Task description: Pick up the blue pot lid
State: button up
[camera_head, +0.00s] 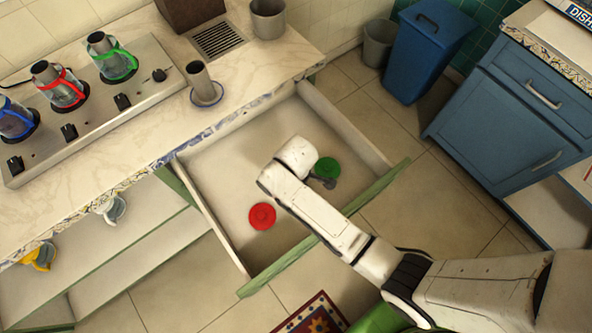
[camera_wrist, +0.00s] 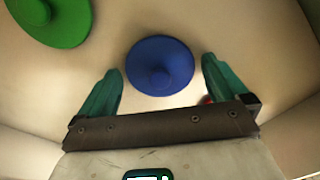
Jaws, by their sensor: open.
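The blue pot lid (camera_wrist: 160,66), round with a small knob in its middle, lies on the pale drawer floor in the wrist view. My gripper (camera_wrist: 162,70) is open, with one teal finger to the left of the lid and one to the right. Gaps show between the fingers and the lid, and nothing is held. How high the fingers are above the floor is hard to tell. In the head view the blue lid is hidden, with my arm over the drawer.
The open drawer (camera_head: 225,165) also holds a green lid (camera_head: 327,167) and a red lid (camera_head: 262,216). The green lid shows at upper left in the wrist view (camera_wrist: 52,18). Drawer walls surround the space. Pots with blue, red and green (camera_head: 116,62) handles stand on the stove.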

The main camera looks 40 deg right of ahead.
jog(key=c, duration=0.9)
